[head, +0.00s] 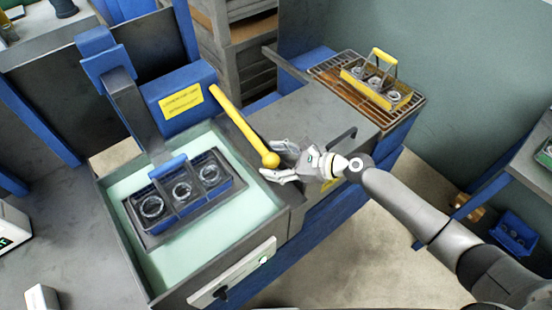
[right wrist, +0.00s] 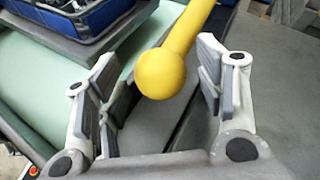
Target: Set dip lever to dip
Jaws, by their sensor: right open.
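The dip lever (head: 238,122) is a yellow rod with a round yellow knob at its near end, beside the right edge of the dip tank (head: 260,205). My right gripper (head: 280,162) is open, its fingers on either side of the knob. In the right wrist view the knob (right wrist: 160,74) sits between the two open fingers (right wrist: 155,95), with gaps showing on both sides. A blue carrier (head: 224,184) with several glass rings sits on a dark platform at the tank's light green surface. The left gripper does not show.
A yellow carrier (head: 377,77) with rings stands on a brown grate (head: 335,72) at the back right. A control panel (head: 235,275) is on the tank's front.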

